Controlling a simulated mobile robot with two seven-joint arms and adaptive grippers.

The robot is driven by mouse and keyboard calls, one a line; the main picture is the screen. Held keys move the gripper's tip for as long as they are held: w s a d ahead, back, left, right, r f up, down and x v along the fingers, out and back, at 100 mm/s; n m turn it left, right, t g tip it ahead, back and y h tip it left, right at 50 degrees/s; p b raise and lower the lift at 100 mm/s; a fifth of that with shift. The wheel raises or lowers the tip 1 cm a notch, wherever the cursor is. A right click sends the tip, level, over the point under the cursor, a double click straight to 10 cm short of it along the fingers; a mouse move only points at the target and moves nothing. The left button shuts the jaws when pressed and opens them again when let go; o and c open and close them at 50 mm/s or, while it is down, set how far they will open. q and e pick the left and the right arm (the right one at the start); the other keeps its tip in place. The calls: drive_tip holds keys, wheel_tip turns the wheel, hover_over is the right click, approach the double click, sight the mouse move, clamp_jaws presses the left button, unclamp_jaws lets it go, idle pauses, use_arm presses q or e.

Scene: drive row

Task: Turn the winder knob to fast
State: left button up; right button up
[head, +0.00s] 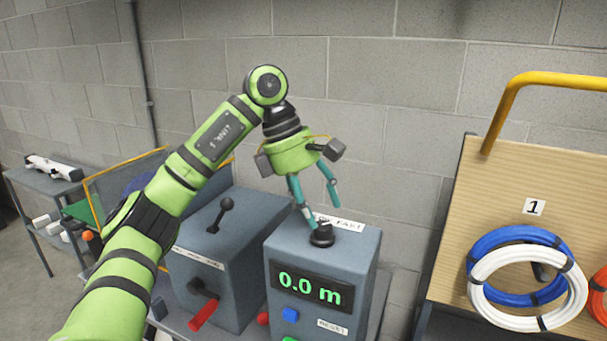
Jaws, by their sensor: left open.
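The winder knob (322,237) is a small black knob on top of a grey box (362,270) that has a green 0.0 m display (310,289). A white label (340,223) behind the knob reads FAST at its right end; its left part is hidden by a finger. My left gripper (324,218) hangs from the green arm above the box, with its teal fingers apart. One finger reaches down to the knob's near left side; I cannot tell whether it touches. The other finger is higher and to the right. My right gripper does not show.
Left of the box stands another grey box (222,245) with a black lever (220,213) and a red-handled crank (203,312). At right, a wooden board (462,215) holds a white coil (480,290). A block wall is behind.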

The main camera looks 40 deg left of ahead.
use_arm(q)
drive_tip(key=v, duration=0.8)
drive_tip(key=shift+d+r, duration=0.2)
drive_tip(key=shift+r, duration=0.2)
